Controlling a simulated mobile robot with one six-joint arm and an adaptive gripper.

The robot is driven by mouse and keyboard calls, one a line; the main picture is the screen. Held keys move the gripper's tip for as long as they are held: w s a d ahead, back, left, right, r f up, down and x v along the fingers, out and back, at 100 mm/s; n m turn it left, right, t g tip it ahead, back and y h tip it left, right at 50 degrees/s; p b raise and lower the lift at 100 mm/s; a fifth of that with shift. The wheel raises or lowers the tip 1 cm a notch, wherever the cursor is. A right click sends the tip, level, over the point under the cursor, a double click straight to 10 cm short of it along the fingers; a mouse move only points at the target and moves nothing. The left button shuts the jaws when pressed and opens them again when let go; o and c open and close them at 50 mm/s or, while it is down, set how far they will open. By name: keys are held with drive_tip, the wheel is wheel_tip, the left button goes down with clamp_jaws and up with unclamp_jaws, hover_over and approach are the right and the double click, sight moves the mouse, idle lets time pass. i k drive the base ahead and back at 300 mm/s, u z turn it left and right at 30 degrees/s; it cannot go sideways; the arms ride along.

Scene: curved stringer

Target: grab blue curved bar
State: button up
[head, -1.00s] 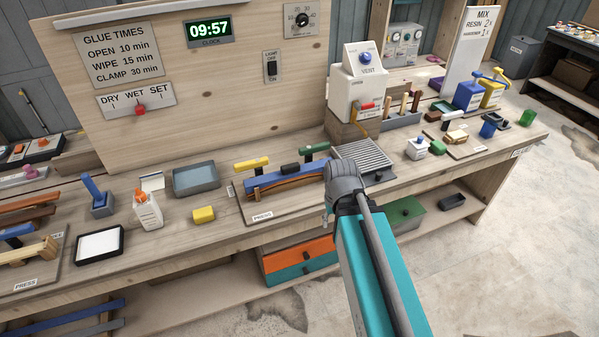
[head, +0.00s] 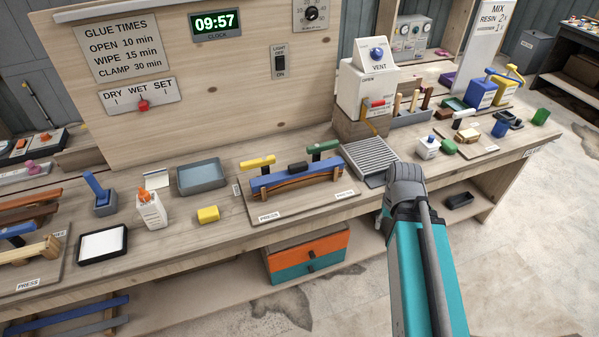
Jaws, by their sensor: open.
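A long blue bar (head: 296,177) with a curved lower side lies in the press in the middle of the bench. A brown curved strip (head: 297,185) runs along beneath it. A yellow-handled clamp (head: 258,161) and a green-handled clamp (head: 324,147) stand at the bar's back side, with a small dark block (head: 299,167) between them. My arm rises at the right of the press, its grey joint in front of the bench edge. My gripper's fingers do not show; they are hidden behind the arm or out of view.
Another blue bar (head: 68,314) lies on the low shelf at left. A grey ribbed plate (head: 370,158) lies right of the press. A glue bottle (head: 150,209), a yellow block (head: 208,214) and a grey tray (head: 201,177) stand left of it. Orange and teal drawers (head: 309,253) are below.

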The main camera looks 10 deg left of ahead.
sight(301, 170)
drive_tip(key=k, duration=1.05)
drive_tip(key=u, duration=0.9)
drive_tip(key=i, duration=1)
